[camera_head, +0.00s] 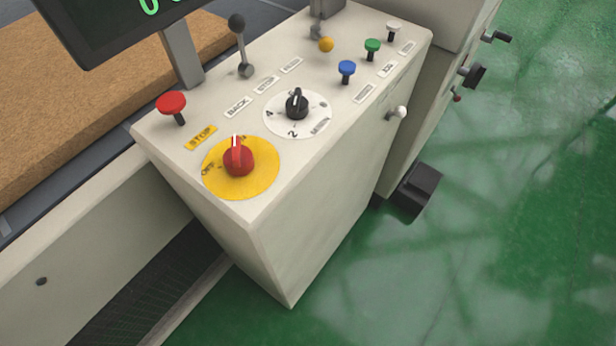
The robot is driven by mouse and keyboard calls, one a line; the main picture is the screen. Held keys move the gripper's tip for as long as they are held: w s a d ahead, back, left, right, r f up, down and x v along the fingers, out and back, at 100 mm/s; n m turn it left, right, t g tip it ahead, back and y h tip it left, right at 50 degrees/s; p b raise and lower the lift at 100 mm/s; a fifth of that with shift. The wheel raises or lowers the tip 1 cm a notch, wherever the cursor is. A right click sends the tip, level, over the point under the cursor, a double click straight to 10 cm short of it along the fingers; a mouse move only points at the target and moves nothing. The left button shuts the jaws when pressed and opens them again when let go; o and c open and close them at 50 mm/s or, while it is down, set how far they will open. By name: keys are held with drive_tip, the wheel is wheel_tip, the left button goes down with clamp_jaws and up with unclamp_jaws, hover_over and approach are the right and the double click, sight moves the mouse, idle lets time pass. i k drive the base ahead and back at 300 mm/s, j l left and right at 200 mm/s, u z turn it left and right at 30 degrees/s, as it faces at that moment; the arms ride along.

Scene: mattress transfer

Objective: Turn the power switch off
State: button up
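The power switch (239,160) is a red rotary knob on a round yellow plate (258,186), at the near left corner of the cream control box's sloped top. A white line on the knob points toward the top of the plate, at a mark that the knob partly covers. The word OFF shows at the left of the plate, so the line is not on it. My gripper is not in this view.
Beside the switch are a red stop button (171,103), a black selector dial (297,104), a black-knobbed lever (238,22), and blue (347,68) and green (372,46) buttons. A monitor (95,25) overhangs the left. Green floor (480,230) is clear at right.

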sight(237, 160)
drive_tip(key=i+l, duration=0.25)
drive_tip(key=i+l+u, duration=0.15)
drive_tip(key=u, duration=1)
